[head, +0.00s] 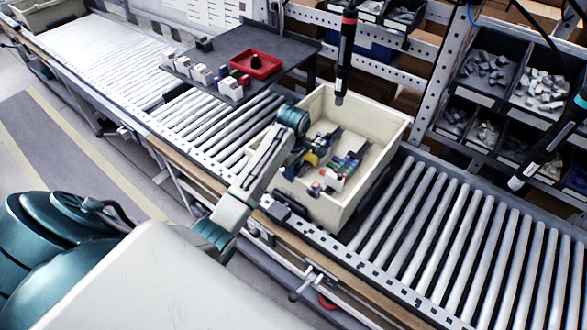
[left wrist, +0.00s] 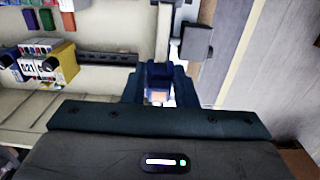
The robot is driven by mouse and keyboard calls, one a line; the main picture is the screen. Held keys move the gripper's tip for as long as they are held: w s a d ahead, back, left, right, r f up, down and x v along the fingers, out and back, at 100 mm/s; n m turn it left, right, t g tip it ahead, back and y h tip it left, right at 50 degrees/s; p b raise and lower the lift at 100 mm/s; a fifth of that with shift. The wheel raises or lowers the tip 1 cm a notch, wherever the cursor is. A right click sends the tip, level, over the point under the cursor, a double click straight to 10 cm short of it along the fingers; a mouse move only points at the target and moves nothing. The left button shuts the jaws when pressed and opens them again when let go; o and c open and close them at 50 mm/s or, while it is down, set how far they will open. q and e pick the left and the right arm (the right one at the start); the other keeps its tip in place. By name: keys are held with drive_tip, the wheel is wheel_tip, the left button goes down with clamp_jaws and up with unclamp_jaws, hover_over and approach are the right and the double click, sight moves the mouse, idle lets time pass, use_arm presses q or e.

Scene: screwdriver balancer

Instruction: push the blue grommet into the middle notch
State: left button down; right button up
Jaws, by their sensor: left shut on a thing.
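My left gripper (left wrist: 158,88) is in the left wrist view, its two dark fingers closed on a small dark blue piece (left wrist: 158,72), which looks like the blue grommet. The fingers cover most of the piece. A small orange patch shows between the fingers, and I cannot tell what it is. In the head view my left arm bends down into the cream tote, and its fingertips and the grommet are hard to make out. I cannot pick out the middle notch in either view. My right gripper is not in view.
The cream tote (head: 375,187) stands on the roller conveyor (head: 470,235). Beside my gripper are a black slotted rail (left wrist: 105,58) and a yellow-ended terminal block (left wrist: 63,63). A red tray (head: 256,65) is on the dark side table. A screwdriver (head: 345,55) hangs above the tote.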

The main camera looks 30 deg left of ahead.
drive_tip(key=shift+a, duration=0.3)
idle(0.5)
use_arm(q)
drive_tip(key=shift+d+f, duration=0.1)
drive_tip(key=shift+f, duration=0.2)
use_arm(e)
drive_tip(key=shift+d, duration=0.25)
use_arm(q)
drive_tip(key=shift+f, duration=0.35)
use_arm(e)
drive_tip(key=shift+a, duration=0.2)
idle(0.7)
use_arm(q)
drive_tip(key=shift+s+f, duration=0.1)
drive_tip(key=shift+f, duration=0.05)
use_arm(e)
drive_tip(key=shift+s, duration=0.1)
use_arm(q)
drive_tip(key=shift+f, duration=0.15)
idle(0.4)
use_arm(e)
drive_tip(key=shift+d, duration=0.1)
use_arm(q)
drive_tip(key=c, duration=1.1)
unclamp_jaws()
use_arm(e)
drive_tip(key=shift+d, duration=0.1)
